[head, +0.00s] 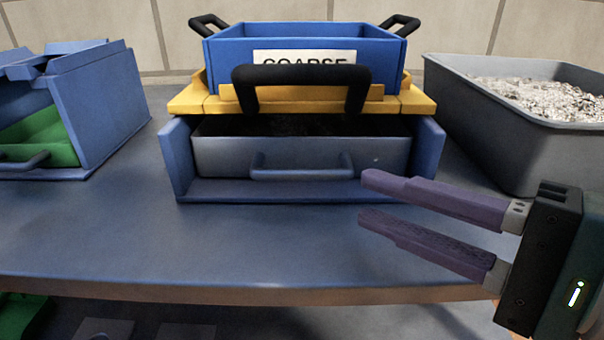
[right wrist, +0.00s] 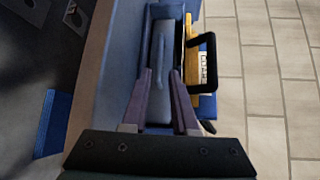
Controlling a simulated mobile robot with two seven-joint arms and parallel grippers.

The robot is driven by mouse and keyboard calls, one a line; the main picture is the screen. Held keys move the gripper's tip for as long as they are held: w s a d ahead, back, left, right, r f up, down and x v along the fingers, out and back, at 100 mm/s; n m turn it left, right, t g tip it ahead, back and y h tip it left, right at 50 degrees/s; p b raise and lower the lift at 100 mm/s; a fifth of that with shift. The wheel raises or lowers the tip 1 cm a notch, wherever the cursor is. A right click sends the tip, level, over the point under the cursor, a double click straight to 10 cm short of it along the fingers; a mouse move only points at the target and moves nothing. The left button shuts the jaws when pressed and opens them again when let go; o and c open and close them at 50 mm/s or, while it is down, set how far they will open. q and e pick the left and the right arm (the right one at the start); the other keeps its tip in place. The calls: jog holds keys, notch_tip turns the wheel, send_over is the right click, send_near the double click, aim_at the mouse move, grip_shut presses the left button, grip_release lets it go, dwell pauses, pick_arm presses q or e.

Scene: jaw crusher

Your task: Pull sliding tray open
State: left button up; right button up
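A grey tray (head: 225,158) sits inside a blue frame (head: 178,160) on the table, with a grey-blue bar handle (head: 300,172) across its front. Above it is a yellow piece (head: 190,104) with a black handle (head: 300,76). My right gripper (head: 361,199) is open and empty, to the right of and in front of the grey handle, apart from it in the head view. In the right wrist view, the grey tray (right wrist: 160,105) and its handle (right wrist: 160,58) show between and beyond the open fingers (right wrist: 160,72). My left gripper is not in view.
A blue bin labelled COARSE (head: 225,55) stands on top. A grey tub of gravel (head: 480,120) is at the right. A blue housing (head: 100,105) with a green tray (head: 50,135) is at the left. The table front (head: 200,245) is clear.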

aim_at(307, 176)
jog(key=shift+w+a+f, duration=0.1)
jog(key=shift+w+a, duration=0.2)
jog(key=shift+w, duration=0.15)
jog(key=x, duration=0.9)
jog(key=shift+s+b, duration=0.1)
jog(key=shift+b, duration=0.25)
jog(key=shift+c, duration=0.4)
grip_shut()
